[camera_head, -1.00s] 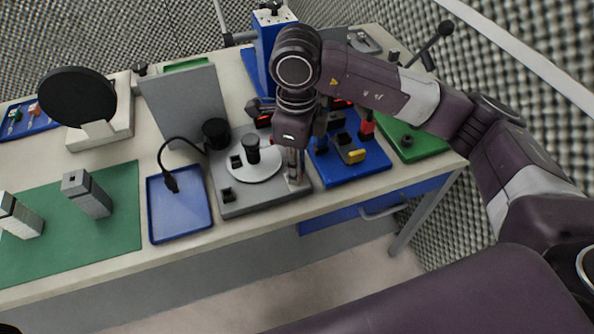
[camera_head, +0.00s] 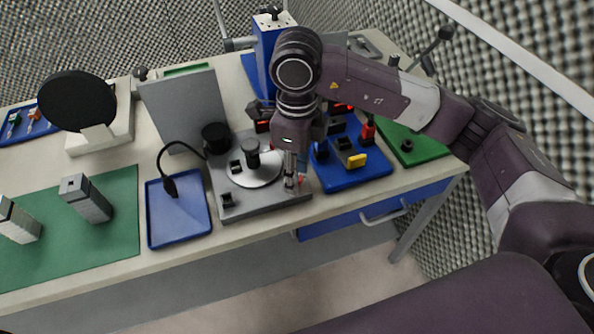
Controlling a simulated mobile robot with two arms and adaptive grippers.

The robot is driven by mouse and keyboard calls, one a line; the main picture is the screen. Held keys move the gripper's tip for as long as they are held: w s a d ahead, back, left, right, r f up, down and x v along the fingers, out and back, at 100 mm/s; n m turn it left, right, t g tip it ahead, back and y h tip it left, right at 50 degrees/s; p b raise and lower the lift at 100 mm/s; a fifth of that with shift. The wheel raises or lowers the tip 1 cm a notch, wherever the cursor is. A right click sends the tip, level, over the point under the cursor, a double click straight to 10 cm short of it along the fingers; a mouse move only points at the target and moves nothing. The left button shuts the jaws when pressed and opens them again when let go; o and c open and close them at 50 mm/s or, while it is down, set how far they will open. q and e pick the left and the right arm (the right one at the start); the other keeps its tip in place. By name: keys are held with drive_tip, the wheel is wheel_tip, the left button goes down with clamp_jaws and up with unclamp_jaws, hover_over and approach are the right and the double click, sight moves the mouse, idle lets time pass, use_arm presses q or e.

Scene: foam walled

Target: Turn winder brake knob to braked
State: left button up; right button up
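The grey base plate (camera_head: 262,206) sits at the table's front middle. It carries a light round disc (camera_head: 268,171) with a black upright cylinder (camera_head: 250,152) near its middle. Small black blocks stand at the plate's left side, one near the front (camera_head: 227,200). I cannot tell for sure which part is the brake knob. My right gripper (camera_head: 295,182) points down at the plate's right front corner, beside the disc. A small red part shows at its fingertips. The gap between the fingers and any grip are too small to tell. My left gripper is not in view.
A blue tray (camera_head: 180,233) with a black cable lies left of the plate. A blue tray (camera_head: 362,178) with several small parts lies close to its right. A grey upright panel (camera_head: 182,105) stands behind. A green mat (camera_head: 118,235) with grey blocks lies at left.

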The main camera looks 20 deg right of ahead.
wheel_tip(320, 180, up, 12)
idle(0.6)
idle(0.5)
